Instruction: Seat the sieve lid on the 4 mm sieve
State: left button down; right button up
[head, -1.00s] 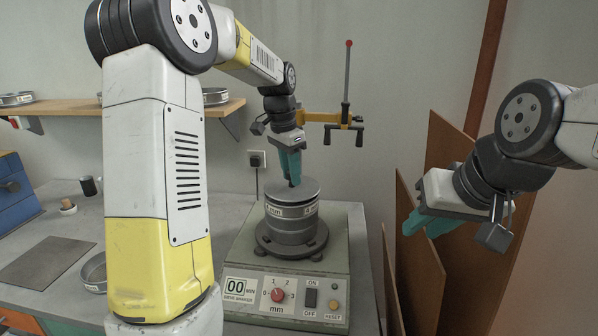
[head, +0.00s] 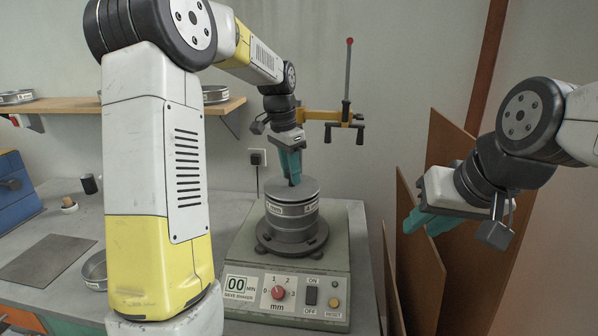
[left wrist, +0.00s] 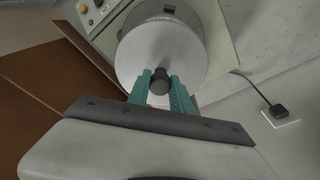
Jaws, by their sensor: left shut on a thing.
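The sieve lid (head: 300,187), a flat grey disc, is level on top of the sieve stack. I see no clear gap below it, but cannot tell if it is fully seated. The 4 mm sieve (head: 291,210), a grey ring with white labels, is directly under it on the shaker. My left gripper (head: 292,181) is shut on the lid's dark knob (left wrist: 159,83). In the left wrist view the lid (left wrist: 150,48) hides most of the sieve. My right gripper (head: 424,223) hangs away at the right; its jaw gap is unclear.
The sieve shaker (head: 240,262) stands on the grey bench, with a panel of switches in front. A lever press (head: 346,118) is mounted behind it. Brown boards (head: 408,250) lean at the right. Another sieve (head: 95,270) lies at left, partly behind my left arm.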

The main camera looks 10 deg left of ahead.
aim_at(287, 187)
pick_arm(q)
jog(key=shift+f, duration=0.4)
dwell(0.3)
jog(key=c, duration=1.1)
grip_release()
jog(key=shift+o, duration=0.2)
jog(key=r, duration=0.7)
jog(key=shift+s+a, duration=0.3)
jog(key=shift+a, duration=0.1)
jog(key=shift+r, duration=0.35)
jog(key=shift+s, duration=0.15)
